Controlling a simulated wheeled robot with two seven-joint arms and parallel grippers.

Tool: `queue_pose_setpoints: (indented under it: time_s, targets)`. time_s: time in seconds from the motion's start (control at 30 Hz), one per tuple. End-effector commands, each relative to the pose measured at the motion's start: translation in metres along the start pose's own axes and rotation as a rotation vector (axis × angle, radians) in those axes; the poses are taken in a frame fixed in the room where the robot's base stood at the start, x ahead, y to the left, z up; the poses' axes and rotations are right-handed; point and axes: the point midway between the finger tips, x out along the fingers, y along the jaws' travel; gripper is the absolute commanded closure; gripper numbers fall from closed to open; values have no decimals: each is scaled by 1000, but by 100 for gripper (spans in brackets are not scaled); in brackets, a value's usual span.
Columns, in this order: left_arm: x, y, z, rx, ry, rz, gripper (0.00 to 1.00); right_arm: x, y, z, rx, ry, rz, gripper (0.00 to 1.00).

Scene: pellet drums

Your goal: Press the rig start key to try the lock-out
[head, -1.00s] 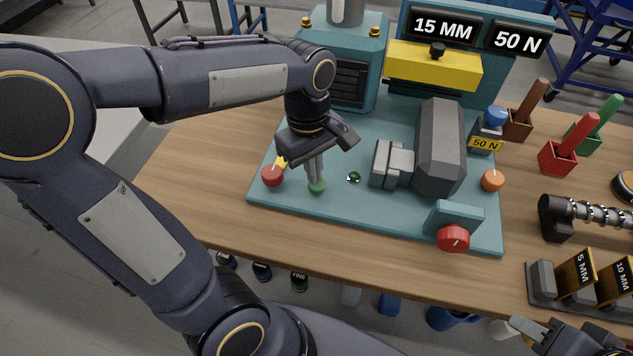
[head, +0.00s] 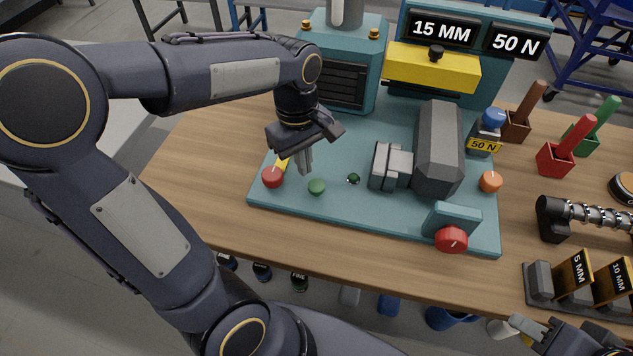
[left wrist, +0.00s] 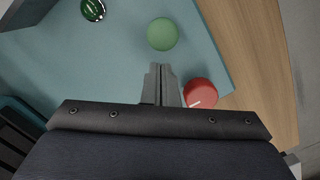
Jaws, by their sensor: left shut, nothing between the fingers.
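The rig is a teal base plate (head: 350,204) with a teal housing behind, on a wooden table. A green round key (head: 317,187) sits near its front left; it also shows in the left wrist view (left wrist: 162,34). A red knob with a white mark (head: 272,177) is left of it, also in the left wrist view (left wrist: 201,94). A small dark green lamp-like dome (head: 353,178) is to its right. My left gripper (head: 306,170) is shut and empty, above the plate, behind and apart from the green key. My right gripper (head: 530,328) is only partly visible at the lower right; its fingers are unclear.
A yellow bar (head: 433,68) and signs "15 MM" and "50 N" stand at the back. A grey block (head: 439,148), red knob (head: 451,239) and orange knob (head: 490,182) are on the right of the plate. Coloured holders (head: 556,160) and a gauge rack (head: 575,290) stand further right.

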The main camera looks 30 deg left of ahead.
Motion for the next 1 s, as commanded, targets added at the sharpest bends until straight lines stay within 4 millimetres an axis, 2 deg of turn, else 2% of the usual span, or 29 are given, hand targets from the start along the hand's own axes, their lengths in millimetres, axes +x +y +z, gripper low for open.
queue_pose_setpoints:
  time_s: [0.3, 0.5, 1.0]
  targets:
    - [-49, 1, 0, 0, 2, 6, 100, -4, -2, -2, 0, 0, 0, 64]
    - [-72, 0, 0, 0, 1, 2, 100, -6, -3, -3, 0, 0, 0, 64]
    - [-77, 0, 0, 0, 0, 1, 100, -6, -3, -3, 0, 0, 0, 64]
